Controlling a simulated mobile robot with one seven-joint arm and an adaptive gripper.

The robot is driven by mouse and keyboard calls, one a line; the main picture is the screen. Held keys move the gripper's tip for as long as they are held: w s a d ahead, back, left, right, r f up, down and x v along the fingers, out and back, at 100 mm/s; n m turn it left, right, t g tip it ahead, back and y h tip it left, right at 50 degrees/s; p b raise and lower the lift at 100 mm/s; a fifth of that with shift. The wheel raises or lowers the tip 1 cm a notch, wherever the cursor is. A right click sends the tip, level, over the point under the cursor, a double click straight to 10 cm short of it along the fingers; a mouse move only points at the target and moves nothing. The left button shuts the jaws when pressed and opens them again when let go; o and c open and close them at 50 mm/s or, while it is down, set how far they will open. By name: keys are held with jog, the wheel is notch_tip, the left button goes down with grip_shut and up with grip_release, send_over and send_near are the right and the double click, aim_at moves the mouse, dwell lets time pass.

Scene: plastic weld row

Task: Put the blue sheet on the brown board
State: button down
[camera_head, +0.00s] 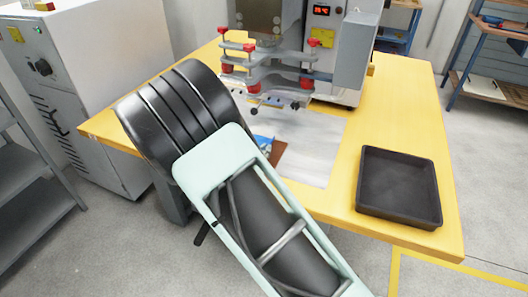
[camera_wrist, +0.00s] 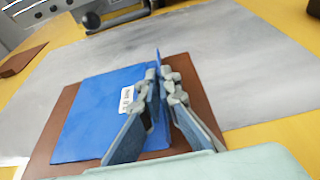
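In the wrist view, the blue sheet (camera_wrist: 88,112), with a small white label, lies over the brown board (camera_wrist: 55,135). Brown shows along its left, near and right sides. A thin blue edge stands upright at the sheet's right side. My gripper (camera_wrist: 161,82) has its fingertips close together around this edge, over the board. Its fingers hide part of the sheet. In the head view, my arm covers most of both; a bit of the blue sheet (camera_head: 263,141) and a corner of the brown board (camera_head: 278,151) show beside it.
The board is on a grey plate (camera_head: 310,165) on the yellow table (camera_head: 400,110). A machine (camera_head: 270,50) with red knobs stands behind. A black tray (camera_head: 400,187) sits at the table's right. Another brown piece (camera_wrist: 20,61) shows at the wrist view's left.

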jog(key=shift+f, duration=0.15)
jog(key=c, duration=2.2)
grip_release()
jog(key=shift+o, duration=0.2)
jog(key=shift+s+r, duration=0.1)
jog(key=shift+r, duration=0.25)
jog(key=p+v, duration=0.1)
jog(key=v, duration=1.1)
jog(key=shift+p, duration=0.3)
jog(key=shift+d, duration=0.1)
